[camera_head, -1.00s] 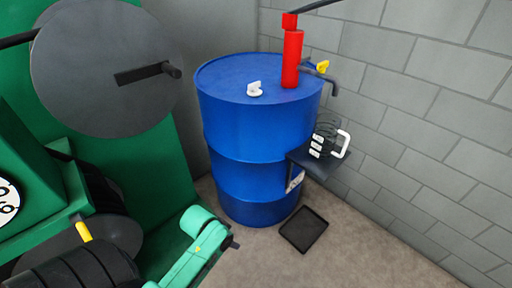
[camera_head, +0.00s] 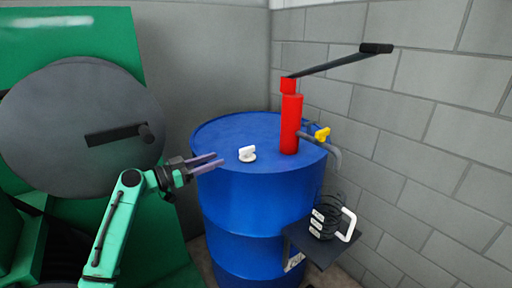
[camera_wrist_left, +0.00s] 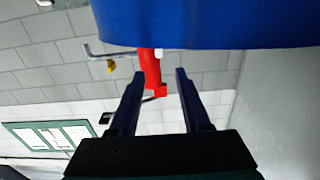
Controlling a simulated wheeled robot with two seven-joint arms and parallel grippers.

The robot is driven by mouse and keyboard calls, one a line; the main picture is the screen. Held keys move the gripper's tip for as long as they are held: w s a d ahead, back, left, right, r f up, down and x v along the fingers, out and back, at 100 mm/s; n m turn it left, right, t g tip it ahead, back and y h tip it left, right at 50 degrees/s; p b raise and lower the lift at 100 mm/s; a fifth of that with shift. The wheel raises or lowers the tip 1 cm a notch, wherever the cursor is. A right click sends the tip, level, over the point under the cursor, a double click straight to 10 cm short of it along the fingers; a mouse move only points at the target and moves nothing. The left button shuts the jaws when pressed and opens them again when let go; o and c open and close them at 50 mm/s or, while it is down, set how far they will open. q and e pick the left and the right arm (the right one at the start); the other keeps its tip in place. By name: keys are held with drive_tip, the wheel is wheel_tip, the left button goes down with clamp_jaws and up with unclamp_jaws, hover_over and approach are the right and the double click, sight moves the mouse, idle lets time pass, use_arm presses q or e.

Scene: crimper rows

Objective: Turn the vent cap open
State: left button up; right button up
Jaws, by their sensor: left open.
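The white vent cap (camera_head: 247,154) stands on the top of the blue drum (camera_head: 228,200), left of the red pump. My left gripper (camera_head: 219,161) is open and empty at the drum's left rim, left of the cap and apart from it. In the left wrist view, my left gripper (camera_wrist_left: 154,72) shows both fingers spread with nothing between them. The drum (camera_wrist_left: 210,22) fills the top of that view, and a small white bit at its edge may be the cap. My right gripper is not in view.
A red pump (camera_head: 291,125) with a long dark lever (camera_head: 340,64) and a yellow valve (camera_head: 322,134) rises from the drum. A small shelf (camera_head: 318,246) holds a coiled cable (camera_head: 325,217). A green machine with a grey disc (camera_head: 75,125) stands left. Block walls stand behind.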

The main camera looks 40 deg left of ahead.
sight(240, 152)
use_arm(q)
drive_tip(key=x, duration=0.2)
drive_tip(key=p+x, duration=0.1)
drive_tip(key=shift+w+d+r, duration=0.15)
drive_tip(key=shift+w+r, duration=0.15)
drive_tip(key=shift+w, duration=0.05)
drive_tip(key=p+x, duration=0.1)
drive_tip(key=x, duration=0.7)
drive_tip(key=shift+w+f, duration=0.1)
drive_tip(key=shift+f, duration=0.1)
drive_tip(key=shift+w+d+f, duration=0.15)
drive_tip(key=shift+w, duration=0.3)
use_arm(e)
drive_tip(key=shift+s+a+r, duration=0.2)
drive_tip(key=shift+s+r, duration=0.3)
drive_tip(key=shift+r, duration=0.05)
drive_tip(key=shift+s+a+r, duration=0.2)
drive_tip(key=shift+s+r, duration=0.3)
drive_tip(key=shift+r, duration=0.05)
use_arm(q)
clamp_jaws()
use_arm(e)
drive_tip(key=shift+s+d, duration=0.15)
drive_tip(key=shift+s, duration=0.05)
